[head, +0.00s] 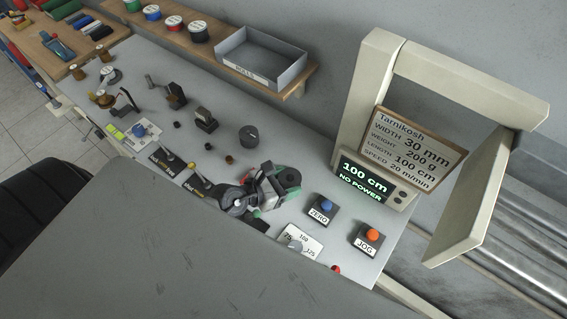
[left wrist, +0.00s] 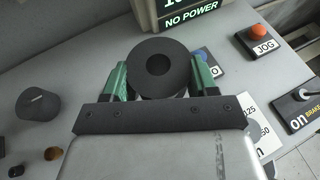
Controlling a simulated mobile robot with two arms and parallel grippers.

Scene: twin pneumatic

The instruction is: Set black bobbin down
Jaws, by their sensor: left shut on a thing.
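My left gripper (head: 283,183) has green fingers and is over the grey console panel (head: 318,178), left of the ZERO button. It is shut on the black bobbin, a thick dark ring with a round hole. In the left wrist view the black bobbin (left wrist: 177,84) sits between the fingers (left wrist: 160,80), its hole facing the camera. In the head view the bobbin is mostly hidden by the gripper. I cannot tell whether its underside touches the panel. My right gripper is not in view.
The ZERO button (head: 324,206) and JOG button (head: 369,238) stand right of the gripper. A dark round cylinder (head: 249,137) stands behind it. The display (head: 362,182) reads 100 cm, NO POWER. An empty grey ROLLS tray (head: 262,60) and several spools are on the back shelf.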

